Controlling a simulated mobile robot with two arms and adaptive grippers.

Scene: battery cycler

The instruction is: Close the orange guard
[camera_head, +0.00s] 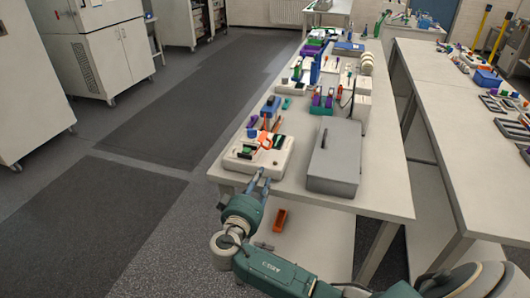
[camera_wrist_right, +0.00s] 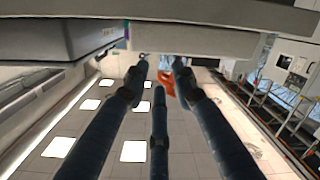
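A white device (camera_head: 244,163) sits at the near left corner of the long table. An orange-red part (camera_head: 266,140), which looks like the guard, is on its top; its exact position is too small to tell. My right gripper (camera_head: 261,180) is at the table's near edge, just in front of the device, fingers pointing toward it. In the right wrist view its dark fingers (camera_wrist_right: 162,68) are spread apart with nothing held. An orange piece (camera_wrist_right: 167,80) shows between and beyond them; I cannot tell whether it is the guard. My left gripper is not in view.
A grey box (camera_head: 334,155) stands right of the device. Several tools and coloured parts crowd the table (camera_head: 385,190) behind. An orange bin (camera_head: 280,220) is below the near edge. A second table (camera_head: 445,105) is at right; the floor at left is clear.

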